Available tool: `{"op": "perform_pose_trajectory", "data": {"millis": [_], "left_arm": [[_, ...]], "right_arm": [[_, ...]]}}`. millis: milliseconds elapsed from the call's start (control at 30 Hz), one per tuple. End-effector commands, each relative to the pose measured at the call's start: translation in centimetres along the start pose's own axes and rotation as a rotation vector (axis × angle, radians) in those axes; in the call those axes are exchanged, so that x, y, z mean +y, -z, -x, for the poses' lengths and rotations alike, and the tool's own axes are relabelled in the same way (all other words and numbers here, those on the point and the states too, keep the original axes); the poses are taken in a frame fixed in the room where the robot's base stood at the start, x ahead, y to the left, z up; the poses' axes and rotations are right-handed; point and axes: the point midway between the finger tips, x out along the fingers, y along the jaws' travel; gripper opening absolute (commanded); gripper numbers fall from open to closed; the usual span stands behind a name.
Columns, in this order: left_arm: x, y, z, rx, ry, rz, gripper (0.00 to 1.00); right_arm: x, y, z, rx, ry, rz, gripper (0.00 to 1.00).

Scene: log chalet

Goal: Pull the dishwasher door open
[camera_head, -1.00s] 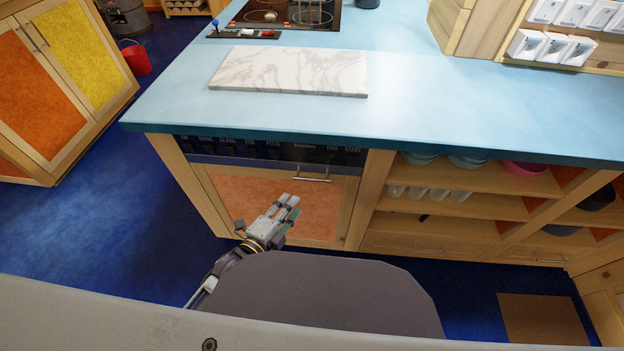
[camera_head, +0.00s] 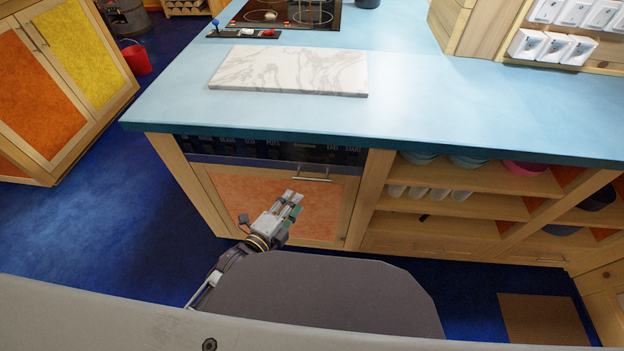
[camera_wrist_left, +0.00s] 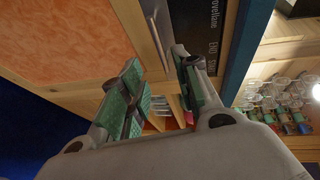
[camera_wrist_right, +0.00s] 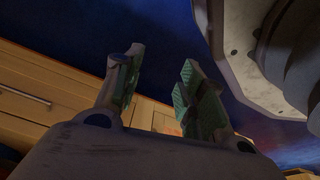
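The dishwasher door (camera_head: 238,190) has an orange panel in a wooden frame and stands shut under the blue counter. Its metal bar handle (camera_head: 312,179) is near the top edge; it also shows in the left wrist view (camera_wrist_left: 156,32). My left gripper (camera_head: 292,200) is in front of the door, just below and left of the handle in the head view. In the left wrist view its green-padded fingers (camera_wrist_left: 162,85) are apart, with the handle beyond them and nothing between them. My right gripper (camera_wrist_right: 157,80) is open and empty in its wrist view, and hidden from the head view.
A dark control panel (camera_head: 270,149) runs above the door. Open shelves (camera_head: 460,203) with bowls and cups stand to the right. A marble board (camera_head: 288,72) lies on the counter (camera_head: 440,110). Blue floor (camera_head: 130,215) is clear at left.

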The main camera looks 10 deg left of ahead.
Motion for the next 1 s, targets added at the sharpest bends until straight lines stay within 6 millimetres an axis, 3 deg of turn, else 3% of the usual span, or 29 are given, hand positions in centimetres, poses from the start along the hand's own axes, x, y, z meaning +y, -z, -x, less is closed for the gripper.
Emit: {"op": "perform_pose_trajectory", "data": {"millis": [600,1000], "left_arm": [[0.0,0.0,-5.0,0.0,0.001,0.001,0.32],[0.0,0.0,-8.4,0.0,0.001,0.0,0.32]], "right_arm": [[-0.6,1.8,1.5,-0.001,0.009,0.002,0.4],[-1.1,1.9,2.7,-0.019,0.017,0.002,0.4]]}}
